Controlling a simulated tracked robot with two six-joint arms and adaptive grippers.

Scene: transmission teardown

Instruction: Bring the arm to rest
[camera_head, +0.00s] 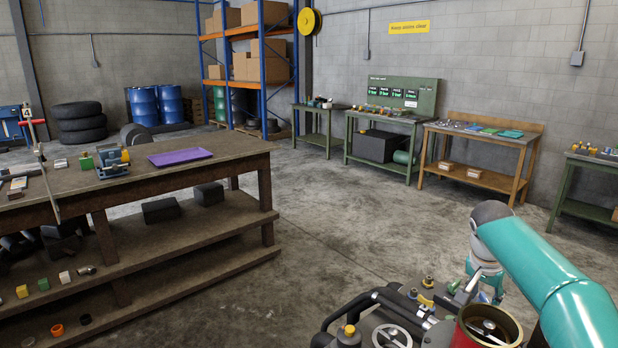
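My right arm (550,275) is teal and comes in from the lower right edge. Its wrist bends down at a grey joint, and my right gripper (484,290) points down beside several small metal and brass-coloured parts. The fingers are small and partly lost against those parts, so I cannot tell whether they are open or shut, or whether they touch anything. My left arm and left gripper are out of view.
A brown workbench (215,157) stands at left with a purple tray (180,157) and a blue vise-like device (112,162). A red open cylinder (488,327) is below my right gripper. Several benches line the back wall. The concrete floor (330,220) between is clear.

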